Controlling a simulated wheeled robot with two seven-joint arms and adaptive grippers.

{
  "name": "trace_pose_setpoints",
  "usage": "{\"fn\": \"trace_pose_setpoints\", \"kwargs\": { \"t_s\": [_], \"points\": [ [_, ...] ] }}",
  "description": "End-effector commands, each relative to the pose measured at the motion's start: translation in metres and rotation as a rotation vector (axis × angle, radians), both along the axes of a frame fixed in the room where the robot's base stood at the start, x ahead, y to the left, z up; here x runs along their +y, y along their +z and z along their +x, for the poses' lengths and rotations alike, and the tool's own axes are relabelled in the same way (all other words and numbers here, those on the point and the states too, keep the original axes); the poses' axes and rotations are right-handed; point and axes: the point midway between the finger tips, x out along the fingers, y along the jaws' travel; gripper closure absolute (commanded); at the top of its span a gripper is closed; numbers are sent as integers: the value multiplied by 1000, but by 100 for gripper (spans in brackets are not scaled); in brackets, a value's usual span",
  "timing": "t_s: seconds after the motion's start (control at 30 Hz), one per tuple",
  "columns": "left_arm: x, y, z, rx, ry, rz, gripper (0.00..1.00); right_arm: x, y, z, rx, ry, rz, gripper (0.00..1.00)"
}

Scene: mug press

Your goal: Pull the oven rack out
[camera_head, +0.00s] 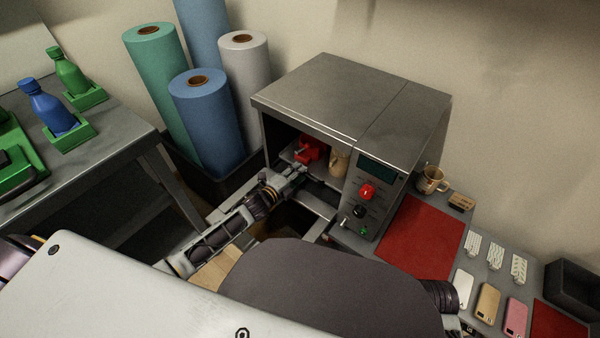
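The grey metal oven (335,90) stands at the middle, its front open on the left part and a control panel on the right. Inside, a rack (291,155) shows as a pale surface, with a red object (309,149) and a tan mug (338,163) on or above it. My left gripper (297,170) is at the oven's opening, at the front of the rack. Its fingertips are small and dark here, so I cannot tell whether they are closed on the rack's edge. My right gripper is not in view.
A red mat (422,237) and another mug (432,180) are right of the oven. Phones (488,302) lie farther right. Fabric rolls (208,120) stand left of the oven. A side table (110,130) with bottles is at the left.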

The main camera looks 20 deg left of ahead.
Motion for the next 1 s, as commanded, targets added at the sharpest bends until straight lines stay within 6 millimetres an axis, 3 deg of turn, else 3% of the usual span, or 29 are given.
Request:
{"fn": "trace_pose_setpoints", "kwargs": {
  "t_s": [0.3, 0.67, 0.93, 1.0],
  "points": [
    [-6, -4, 15, 0, 0, 0, 68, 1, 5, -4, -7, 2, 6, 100],
    [-7, -4, 17, 0, 0, 0, 68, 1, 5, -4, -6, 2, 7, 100],
    [-6, -4, 17, 1, 0, 0, 99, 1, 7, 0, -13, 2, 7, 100],
    [-6, -4, 17, 1, 0, 0, 100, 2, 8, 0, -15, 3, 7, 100]
  ]
}}
